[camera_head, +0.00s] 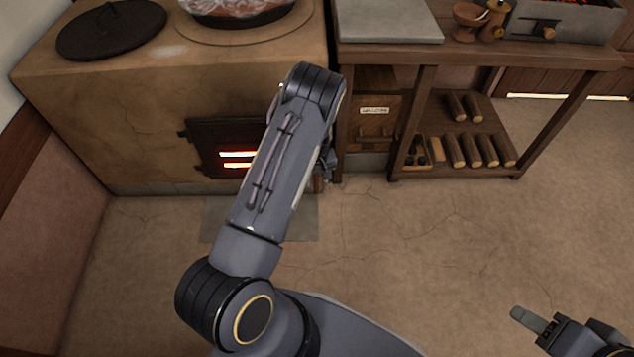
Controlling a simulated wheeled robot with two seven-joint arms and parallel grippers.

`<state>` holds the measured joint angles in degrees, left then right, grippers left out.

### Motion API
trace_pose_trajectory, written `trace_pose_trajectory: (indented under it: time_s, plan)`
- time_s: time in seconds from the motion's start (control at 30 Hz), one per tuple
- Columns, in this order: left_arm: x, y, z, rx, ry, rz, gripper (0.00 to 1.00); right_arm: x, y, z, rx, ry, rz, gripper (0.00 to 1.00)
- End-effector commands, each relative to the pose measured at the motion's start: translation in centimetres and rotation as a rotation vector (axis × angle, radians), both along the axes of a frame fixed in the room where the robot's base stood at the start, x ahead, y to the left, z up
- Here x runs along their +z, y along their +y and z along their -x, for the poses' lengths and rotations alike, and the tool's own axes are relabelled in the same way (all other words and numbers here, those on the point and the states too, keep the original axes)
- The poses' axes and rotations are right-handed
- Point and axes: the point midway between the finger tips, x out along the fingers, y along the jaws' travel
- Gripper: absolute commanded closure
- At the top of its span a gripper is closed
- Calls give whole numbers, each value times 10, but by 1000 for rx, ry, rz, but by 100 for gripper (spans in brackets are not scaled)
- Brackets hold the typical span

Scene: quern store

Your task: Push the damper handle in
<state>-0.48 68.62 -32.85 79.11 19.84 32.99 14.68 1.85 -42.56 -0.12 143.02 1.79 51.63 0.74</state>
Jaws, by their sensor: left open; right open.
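The clay stove (100,110) stands at the back left, with a dark firebox door (225,148) glowing through its slots. I cannot make out for certain which part is the damper handle. A small brown piece (319,181) shows low beside my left forearm. A dark knob (543,30) sits on the front of a grey coal box (580,24) on the bench. My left gripper (328,165) is mostly hidden behind my own forearm, near the stove's right front edge; its fingertips are not clear. My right gripper (528,320) is open and empty over the floor at lower right.
A wooden bench (480,48) holds a grey slab (390,20) and small bowls (470,18). Its lower shelf (455,130) carries several logs. A labelled wooden box (375,112) stands under the bench's left end. The floor (430,240) in front is clear.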

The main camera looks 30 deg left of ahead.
Motion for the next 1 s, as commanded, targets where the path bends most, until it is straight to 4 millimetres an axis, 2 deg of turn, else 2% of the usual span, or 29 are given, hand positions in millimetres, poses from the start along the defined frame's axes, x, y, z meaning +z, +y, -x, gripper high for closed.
trace_pose_trajectory:
  time_s: [0.1,0.43,0.77,1.0]
  plan:
    - [-12,0,0,0,0,0,57,-5,0,0,0,0,0,53]
    - [-15,0,0,0,-1,0,57,-6,0,0,0,0,0,53]
    - [-14,0,0,0,-1,1,100,-6,0,0,0,0,0,53]
    - [-15,0,-1,0,-1,1,100,-6,0,0,0,0,0,53]
